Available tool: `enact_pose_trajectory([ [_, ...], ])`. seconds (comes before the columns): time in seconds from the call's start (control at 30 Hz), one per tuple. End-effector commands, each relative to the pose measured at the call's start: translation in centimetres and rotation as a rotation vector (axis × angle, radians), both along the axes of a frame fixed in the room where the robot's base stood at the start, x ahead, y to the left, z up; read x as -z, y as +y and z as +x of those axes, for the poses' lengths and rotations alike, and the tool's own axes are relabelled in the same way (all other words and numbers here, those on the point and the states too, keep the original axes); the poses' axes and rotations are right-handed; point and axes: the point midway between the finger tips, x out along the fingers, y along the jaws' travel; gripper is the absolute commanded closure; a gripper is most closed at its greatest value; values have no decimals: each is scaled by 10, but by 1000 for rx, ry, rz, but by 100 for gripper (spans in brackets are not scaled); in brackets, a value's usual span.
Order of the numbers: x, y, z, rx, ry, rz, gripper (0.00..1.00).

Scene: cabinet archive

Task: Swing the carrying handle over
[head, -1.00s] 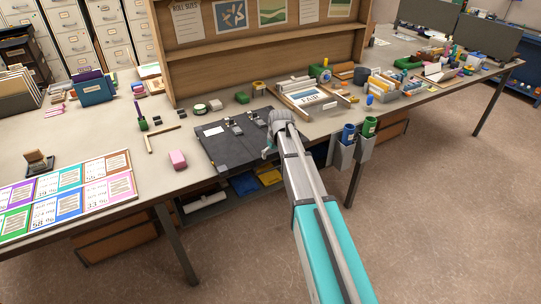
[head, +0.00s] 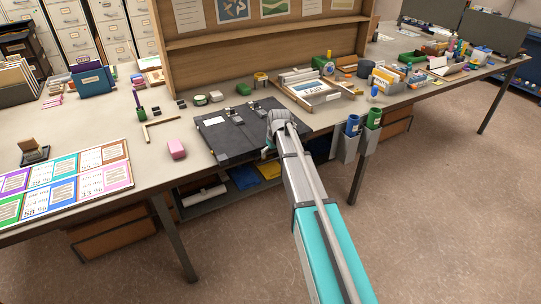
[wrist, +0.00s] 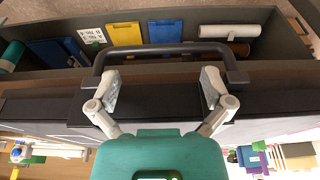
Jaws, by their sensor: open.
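A flat dark grey case (head: 228,143) lies on the table near its front edge. In the wrist view, its dark carrying handle (wrist: 165,47) is a U-shaped bar with legs at both sides, standing out from the case's edge past the table front. My gripper (wrist: 161,78) is open, with its two pale fingertips spread apart between the handle's legs, close to the bar. I cannot tell whether they touch it. In the head view my gripper (head: 268,153) is at the case's front right part, and my arm hides the handle.
Below the table front is a shelf with yellow (wrist: 124,34) and blue folders and a white roll (wrist: 228,31). A pink block (head: 177,149) is left of the case. A paper tray (head: 312,92) is behind it, and pen cups (head: 352,125) hang to the right.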

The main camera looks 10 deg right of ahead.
Motion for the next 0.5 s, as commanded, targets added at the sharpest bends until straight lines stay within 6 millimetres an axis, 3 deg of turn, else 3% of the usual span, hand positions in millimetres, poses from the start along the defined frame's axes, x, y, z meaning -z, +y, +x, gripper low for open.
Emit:
enact_pose_trajectory([
  [0.2,20,2,4,-1,0,0,0],
  [0.5,18,2,5,-1,0,0,0],
])
